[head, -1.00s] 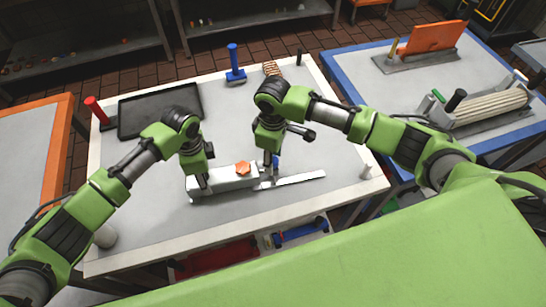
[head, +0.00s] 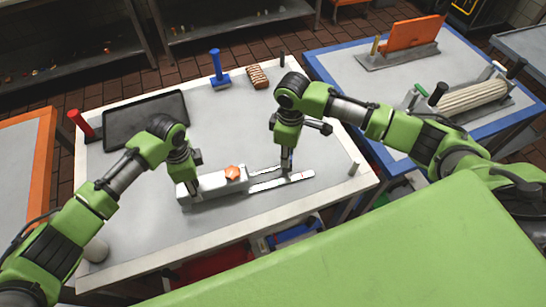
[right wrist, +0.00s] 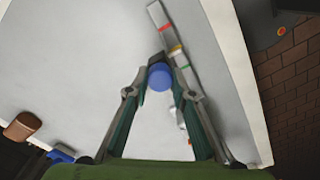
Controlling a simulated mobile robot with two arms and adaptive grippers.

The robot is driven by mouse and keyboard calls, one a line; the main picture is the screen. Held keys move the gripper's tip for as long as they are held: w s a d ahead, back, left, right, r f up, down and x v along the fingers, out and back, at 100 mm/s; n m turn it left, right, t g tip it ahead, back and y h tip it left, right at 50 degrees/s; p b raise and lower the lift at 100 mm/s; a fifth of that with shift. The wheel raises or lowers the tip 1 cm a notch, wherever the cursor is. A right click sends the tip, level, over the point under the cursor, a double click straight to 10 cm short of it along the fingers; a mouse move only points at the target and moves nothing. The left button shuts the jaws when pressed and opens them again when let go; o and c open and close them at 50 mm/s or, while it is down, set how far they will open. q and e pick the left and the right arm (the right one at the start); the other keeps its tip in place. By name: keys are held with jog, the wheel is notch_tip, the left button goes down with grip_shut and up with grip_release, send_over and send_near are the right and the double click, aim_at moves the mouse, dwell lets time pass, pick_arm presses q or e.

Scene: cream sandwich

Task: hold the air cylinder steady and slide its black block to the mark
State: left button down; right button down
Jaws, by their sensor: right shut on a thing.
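The air cylinder's white body (head: 212,186), with an orange knob (head: 233,172) on top, lies on the light table. Its flat rail (head: 298,177) runs out to the right. My left gripper (head: 196,184) is down at the body's left part; its fingertips are too small to read. My right gripper (head: 288,168) is down at the rail, shut on the black block. In the right wrist view the block (right wrist: 153,60) shows dark beyond a round blue top (right wrist: 160,77) between the fingers. Red (right wrist: 165,28), yellow (right wrist: 175,48) and green (right wrist: 183,66) bands cross the rail; the block is near yellow and green.
A black tray (head: 147,119), a red-handled tool (head: 82,124), a blue stand (head: 217,72) and a brown ribbed item (head: 257,77) are at the table's back. A small grey post (head: 354,168) stands right of the rail. The tabletop around the cylinder is mostly clear.

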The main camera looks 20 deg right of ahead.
jog(key=shift+d, duration=0.25)
jog(key=c, duration=1.7)
grip_release()
jog(key=shift+a, duration=0.1)
notch_tip(320, 180, up, 12)
